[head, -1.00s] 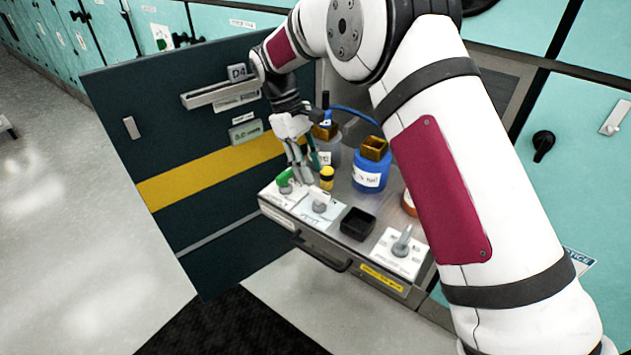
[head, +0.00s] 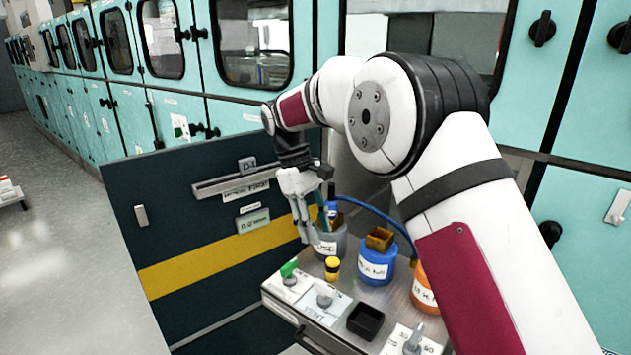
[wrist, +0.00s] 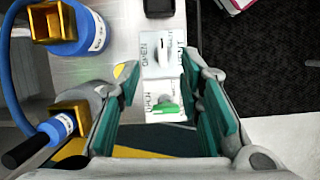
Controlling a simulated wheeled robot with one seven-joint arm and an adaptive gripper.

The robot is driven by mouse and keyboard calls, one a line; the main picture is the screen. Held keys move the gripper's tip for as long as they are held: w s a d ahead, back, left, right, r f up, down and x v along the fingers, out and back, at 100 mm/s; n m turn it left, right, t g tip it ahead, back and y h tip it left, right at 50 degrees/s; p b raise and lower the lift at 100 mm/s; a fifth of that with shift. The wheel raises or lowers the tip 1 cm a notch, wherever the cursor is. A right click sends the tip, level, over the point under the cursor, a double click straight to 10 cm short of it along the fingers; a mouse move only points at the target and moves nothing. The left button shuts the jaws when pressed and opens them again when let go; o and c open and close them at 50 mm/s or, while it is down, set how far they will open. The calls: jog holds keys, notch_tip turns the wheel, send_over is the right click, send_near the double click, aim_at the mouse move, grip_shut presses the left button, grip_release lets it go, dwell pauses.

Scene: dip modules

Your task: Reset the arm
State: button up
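My gripper (head: 310,228) hangs above the left end of the pulled-out drawer (head: 308,296), fingers pointing down. In the wrist view my gripper (wrist: 165,110) has its two green-padded fingers wide apart, with nothing between the pads. Below it on the drawer are a green-handled valve (head: 289,270) and a grey-handled valve (head: 325,295). The green handle (wrist: 166,107) shows between the fingers in the wrist view, some distance below them. My arm is bent, with its elbow at the upper middle of the head view.
Open floor (head: 70,270) lies further left.

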jog(key=s+d+r+m+t+y, duration=0.1)
jog(key=s+d+r+m, duration=0.2)
jog(key=s+d+r, duration=0.5)
jog(key=s+d+r+m+t+y, duration=0.1)
jog(key=s+d+r+m, duration=0.1)
jog(key=s+d+r, duration=0.65)
jog(key=s+d+f+m+t, duration=0.1)
jog(key=s+f+m, duration=0.15)
jog(key=s, duration=0.55)
jog(key=s+d+f+m+y, duration=0.1)
jog(key=s+f, duration=0.3)
jog(key=s, duration=0.4)
jog(key=s+d+f+m+t, duration=0.1)
jog(key=s+d+f+m, duration=0.15)
jog(key=s, duration=0.45)
notch_tip(320, 180, up, 16)
jog(key=n+t+p, duration=0.1)
jog(key=t+p, duration=0.1)
jog(key=p, duration=1.3)
jog(key=shift+s+a+r+t, duration=0.15)
jog(key=shift+s+a+t, duration=0.1)
jog(key=shift+a+t, duration=0.15)
